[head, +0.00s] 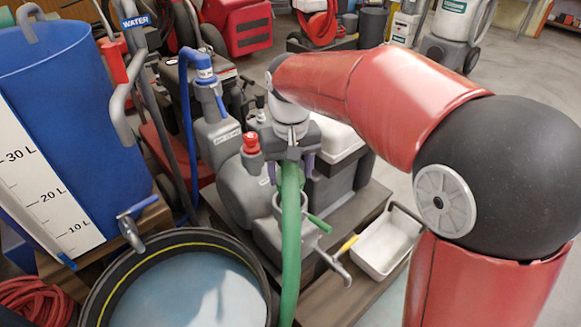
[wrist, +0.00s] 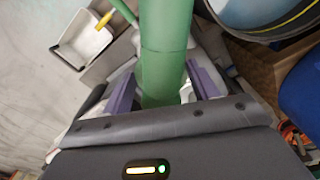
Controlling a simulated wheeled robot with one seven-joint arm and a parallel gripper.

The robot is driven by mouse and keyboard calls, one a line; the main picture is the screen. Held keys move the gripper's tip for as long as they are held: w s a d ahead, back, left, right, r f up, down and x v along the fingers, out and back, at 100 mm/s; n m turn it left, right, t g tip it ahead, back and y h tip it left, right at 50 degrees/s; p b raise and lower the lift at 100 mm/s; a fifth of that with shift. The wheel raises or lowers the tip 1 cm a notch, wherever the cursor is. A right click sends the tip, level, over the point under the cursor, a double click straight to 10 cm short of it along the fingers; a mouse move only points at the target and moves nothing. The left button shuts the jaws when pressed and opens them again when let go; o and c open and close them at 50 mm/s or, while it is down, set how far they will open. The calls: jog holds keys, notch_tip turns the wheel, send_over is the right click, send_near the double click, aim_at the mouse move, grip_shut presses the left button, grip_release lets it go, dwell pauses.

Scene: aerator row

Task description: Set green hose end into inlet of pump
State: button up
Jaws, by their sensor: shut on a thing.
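My gripper (head: 291,168) is shut on the green hose (head: 290,250), close to its upper end. In the wrist view the purple fingers (wrist: 163,88) sit on either side of the hose (wrist: 166,35). From the gripper the hose runs down past the bottom edge of the head view. The grey pump (head: 236,188) stands directly behind and left of the hose. A grey open-topped port (head: 275,203) on the pump's front is partly covered by the hose; I cannot tell if it is the inlet. The hose's very end is hidden by my gripper.
A round black-rimmed tank (head: 98,293) of pale liquid stands at lower left. A blue bin (head: 55,110) with a litre scale is behind it. A blue hose (head: 187,130) rises left of the pump. A white tray (head: 387,245) and yellow-handled tool (head: 348,244) lie right.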

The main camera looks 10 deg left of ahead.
aim_at(291, 192)
notch_tip(291, 192, down, 3)
jog(key=shift+r+b, duration=0.2)
jog(key=shift+b, duration=0.7)
jog(key=shift+r, duration=0.25)
jog(key=shift+p, duration=0.55)
jog(key=shift+f+b, duration=1.3)
jog(key=shift+f, duration=0.95)
jog(key=o, duration=1.2)
jog(key=shift+r, duration=0.1)
